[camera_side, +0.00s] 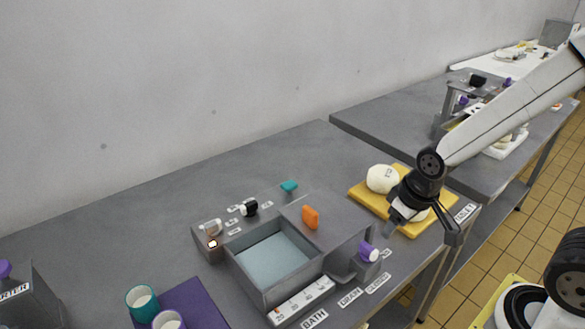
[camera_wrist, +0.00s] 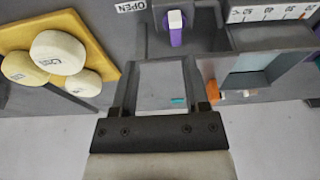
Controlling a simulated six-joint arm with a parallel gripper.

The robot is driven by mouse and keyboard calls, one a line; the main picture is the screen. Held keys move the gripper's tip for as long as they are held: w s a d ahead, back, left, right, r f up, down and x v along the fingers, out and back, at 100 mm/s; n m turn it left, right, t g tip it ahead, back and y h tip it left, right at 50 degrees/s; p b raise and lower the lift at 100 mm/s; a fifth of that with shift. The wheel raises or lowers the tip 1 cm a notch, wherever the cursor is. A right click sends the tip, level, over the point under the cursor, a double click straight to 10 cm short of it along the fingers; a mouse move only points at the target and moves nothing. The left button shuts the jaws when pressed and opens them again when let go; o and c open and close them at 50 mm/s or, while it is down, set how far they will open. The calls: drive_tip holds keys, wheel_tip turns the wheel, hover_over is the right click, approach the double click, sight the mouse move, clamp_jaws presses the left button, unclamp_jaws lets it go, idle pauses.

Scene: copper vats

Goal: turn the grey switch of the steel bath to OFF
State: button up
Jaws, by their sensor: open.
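The steel bath (camera_side: 262,291) is an open grey box of pale blue liquid on the near bench; part of it shows at the right of the wrist view (camera_wrist: 285,42). A pale grey switch (camera_side: 211,227) sits on the panel at its back left, above a small lit lamp (camera_side: 213,243). The labels beside it are too small to read, so its setting is unclear. My gripper (camera_side: 389,228) is open and empty, to the right of the bath and well away from the switch, by a yellow board. Its two fingers also show in the wrist view (camera_wrist: 160,65).
A black knob (camera_side: 249,207), a teal knob (camera_side: 289,186), an orange handle (camera_side: 310,217) and a purple handle (camera_side: 368,252) stand around the bath. White cheeses (camera_side: 382,179) lie on the yellow board (camera_side: 361,196). Cups (camera_side: 142,299) stand at front left.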

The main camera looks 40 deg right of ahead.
drive_tip(key=shift+o, duration=0.2)
drive_tip(key=o, duration=0.3)
drive_tip(key=shift+o, duration=0.7)
drive_tip(key=shift+w, duration=0.2)
drive_tip(key=w+a, duration=0.1)
drive_tip(key=w, duration=0.2)
drive_tip(key=w+a, duration=0.2)
drive_tip(key=w, duration=0.1)
drive_tip(key=w+a+r, duration=0.1)
drive_tip(key=w, duration=0.3)
drive_tip(key=shift+w+a, duration=0.1)
drive_tip(key=shift+a, duration=0.3)
drive_tip(key=shift+t, duration=0.4)
drive_tip(key=w+a, duration=0.4)
drive_tip(key=w, duration=0.1)
drive_tip(key=w+a, duration=0.2)
drive_tip(key=shift+w, duration=0.35)
drive_tip(key=w+a+f, duration=0.1)
drive_tip(key=w+a, duration=0.4)
drive_tip(key=a, duration=0.2)
drive_tip(key=w+a+f+t, duration=0.1)
drive_tip(key=w+a, duration=0.3)
drive_tip(key=a, duration=0.3)
drive_tip(key=shift+w+a, duration=0.35)
drive_tip(key=shift+a, duration=0.05)
